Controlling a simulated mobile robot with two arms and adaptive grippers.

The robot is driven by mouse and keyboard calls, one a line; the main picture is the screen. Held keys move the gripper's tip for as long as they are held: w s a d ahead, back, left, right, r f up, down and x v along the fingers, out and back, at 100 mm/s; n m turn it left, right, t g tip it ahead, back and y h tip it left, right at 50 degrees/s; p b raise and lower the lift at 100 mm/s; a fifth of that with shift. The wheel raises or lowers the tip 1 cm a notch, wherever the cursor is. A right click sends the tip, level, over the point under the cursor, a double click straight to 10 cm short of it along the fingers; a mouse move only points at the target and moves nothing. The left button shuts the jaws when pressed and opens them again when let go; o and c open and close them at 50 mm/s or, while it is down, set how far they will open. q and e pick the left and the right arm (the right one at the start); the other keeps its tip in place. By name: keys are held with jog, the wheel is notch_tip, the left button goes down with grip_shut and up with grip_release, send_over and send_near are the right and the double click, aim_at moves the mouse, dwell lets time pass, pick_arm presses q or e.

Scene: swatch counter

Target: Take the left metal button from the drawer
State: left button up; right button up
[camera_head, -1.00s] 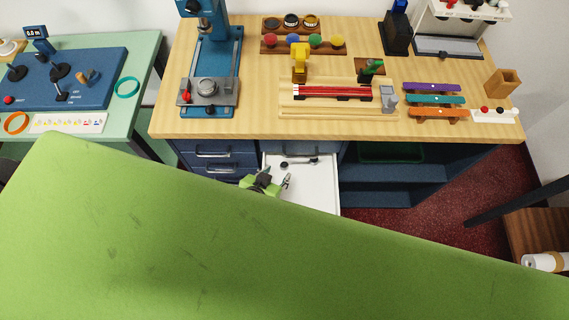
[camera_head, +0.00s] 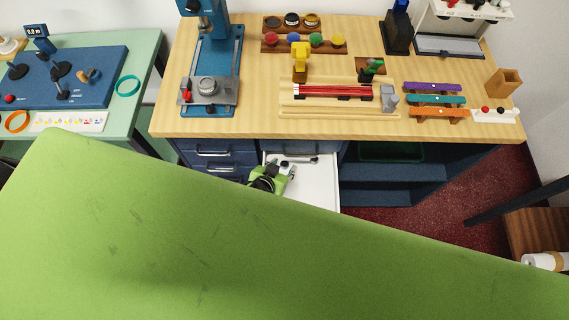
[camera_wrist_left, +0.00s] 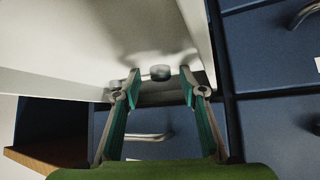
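The white drawer (camera_head: 318,185) stands pulled out below the wooden counter. My left gripper (camera_head: 287,168) is over the drawer in the head view. In the left wrist view its two fingers (camera_wrist_left: 160,80) are apart. A small round grey metal button (camera_wrist_left: 160,72) lies on the drawer floor and shows between the fingertips, with a gap on each side; I cannot tell the height of the tips above the floor. In the head view the gripper hides this button. A thin dark rod-like item (camera_head: 304,160) lies at the back of the drawer. My right gripper is not in view.
The wooden counter (camera_head: 270,125) overhangs the back of the drawer. Closed blue drawers with metal handles (camera_head: 213,152) stand to its left. An open blue shelf (camera_head: 385,180) is to its right. The right part of the drawer is clear.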

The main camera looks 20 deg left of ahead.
pick_arm(q)
jog(key=shift+c, duration=0.3)
jog(key=c, duration=0.8)
